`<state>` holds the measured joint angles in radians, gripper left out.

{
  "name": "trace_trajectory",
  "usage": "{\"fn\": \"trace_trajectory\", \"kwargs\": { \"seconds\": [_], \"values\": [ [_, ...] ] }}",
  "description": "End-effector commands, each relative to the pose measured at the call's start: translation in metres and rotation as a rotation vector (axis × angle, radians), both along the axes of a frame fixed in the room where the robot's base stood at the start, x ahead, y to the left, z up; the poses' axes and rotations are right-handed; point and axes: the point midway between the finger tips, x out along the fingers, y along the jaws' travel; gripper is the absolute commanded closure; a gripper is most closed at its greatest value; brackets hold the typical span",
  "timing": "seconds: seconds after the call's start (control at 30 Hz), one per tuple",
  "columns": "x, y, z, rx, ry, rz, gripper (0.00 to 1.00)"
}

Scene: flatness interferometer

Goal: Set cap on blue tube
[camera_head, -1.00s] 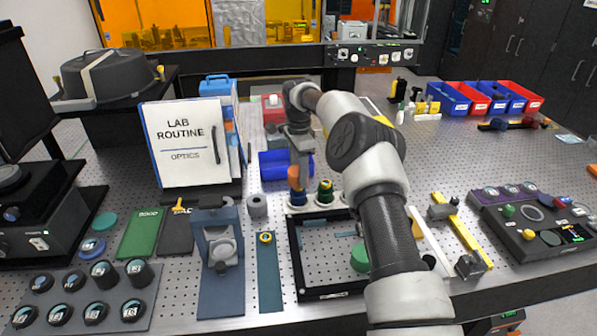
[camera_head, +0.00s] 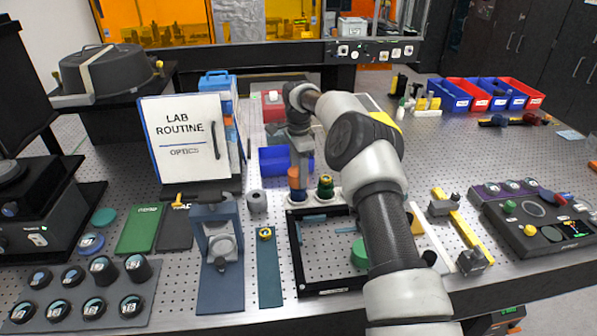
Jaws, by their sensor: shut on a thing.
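My gripper (camera_head: 300,158) points down over a small white holder (camera_head: 313,202) near the middle of the bench. It is shut on an orange-brown cap (camera_head: 294,172), of which only a small part shows. The blue tube (camera_head: 298,194) stands in the holder directly below the cap. I cannot tell whether the cap touches the tube's top. A green tube (camera_head: 325,187) with a yellowish band stands upright just to the right.
A black frame tray (camera_head: 330,291) lies in front of the holder. A blue bin (camera_head: 275,160) is behind it to the left. A grey ring (camera_head: 257,201) and a white LAB ROUTINE binder (camera_head: 180,140) stand further left.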

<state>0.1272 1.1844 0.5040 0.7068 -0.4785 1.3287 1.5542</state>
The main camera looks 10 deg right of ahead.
Motion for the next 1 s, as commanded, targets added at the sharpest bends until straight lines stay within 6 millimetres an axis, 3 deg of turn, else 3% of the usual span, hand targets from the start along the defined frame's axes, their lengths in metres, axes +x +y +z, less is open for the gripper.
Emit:
{"fn": "trace_trajectory", "kwargs": {
  "seconds": [0.97, 1.0],
  "values": [
    [0.000, 0.000, -0.019, 0.000, 0.000, 0.000, 0.71],
    [0.000, 0.000, -0.018, 0.000, 0.000, 0.000, 0.45]
  ]
}}
